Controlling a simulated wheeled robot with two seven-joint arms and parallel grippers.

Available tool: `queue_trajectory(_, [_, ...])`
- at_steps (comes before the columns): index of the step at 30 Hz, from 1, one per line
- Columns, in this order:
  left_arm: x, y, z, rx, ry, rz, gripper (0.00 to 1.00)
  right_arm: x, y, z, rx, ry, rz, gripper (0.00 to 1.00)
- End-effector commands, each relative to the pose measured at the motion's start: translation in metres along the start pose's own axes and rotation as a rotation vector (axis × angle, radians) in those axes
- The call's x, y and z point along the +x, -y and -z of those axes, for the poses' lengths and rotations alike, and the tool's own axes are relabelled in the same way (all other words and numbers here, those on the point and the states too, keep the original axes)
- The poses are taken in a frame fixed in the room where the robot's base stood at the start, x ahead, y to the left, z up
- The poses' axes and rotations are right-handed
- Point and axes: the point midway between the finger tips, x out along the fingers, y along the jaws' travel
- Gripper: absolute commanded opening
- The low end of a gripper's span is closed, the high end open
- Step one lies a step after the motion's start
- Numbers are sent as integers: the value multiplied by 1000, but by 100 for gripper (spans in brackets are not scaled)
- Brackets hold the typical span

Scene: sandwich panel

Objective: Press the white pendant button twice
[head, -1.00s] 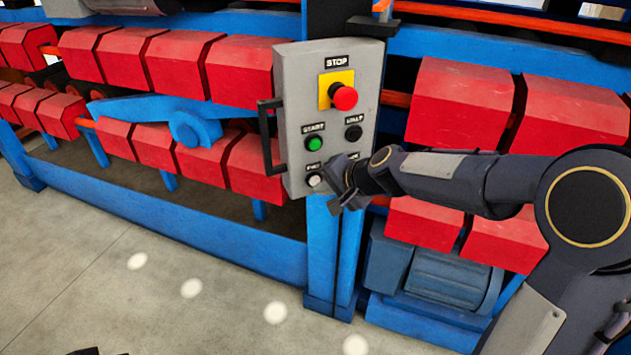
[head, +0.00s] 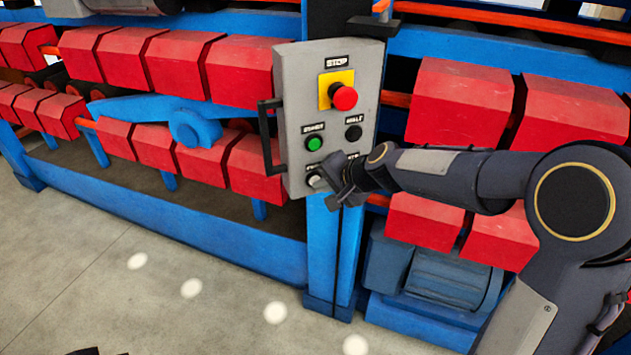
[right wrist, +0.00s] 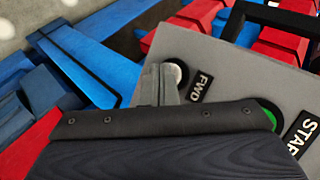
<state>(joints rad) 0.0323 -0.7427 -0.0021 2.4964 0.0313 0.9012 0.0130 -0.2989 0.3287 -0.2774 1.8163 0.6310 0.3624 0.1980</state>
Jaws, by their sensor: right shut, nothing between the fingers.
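The white button (head: 313,182) is at the lower left of the grey pendant box (head: 294,99), under a black label. In the right wrist view the white button (right wrist: 177,74) shows beside the FWD label, partly hidden behind my grey fingers. My right gripper (head: 325,181) is shut and empty, its tips at the white button from the right. I cannot tell whether they touch it or whether it is pushed in. The right gripper's fingers (right wrist: 157,85) look closed together in the wrist view. Only a dark sliver at the bottom left edge of the head view may be my left gripper.
A green button (head: 314,144), a black button (head: 353,133) and a red stop knob (head: 345,97) on a yellow plate sit above. A black handle (head: 267,140) runs along the box's left side. Blue frames and red rollers surround the box.

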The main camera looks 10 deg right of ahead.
Motion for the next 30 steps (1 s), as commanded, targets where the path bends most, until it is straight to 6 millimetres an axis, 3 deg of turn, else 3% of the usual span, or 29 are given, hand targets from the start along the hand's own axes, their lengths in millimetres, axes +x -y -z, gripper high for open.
queue_trajectory(16, [0, 0, 0, 0, 0, 0, 0, 2, 1, 2, 0, -1, 0, 0])
queue_trajectory(30, [2, 1, -1, 0, 0, 0, 0, -9, -7, -7, 0, -1, 1, 0])
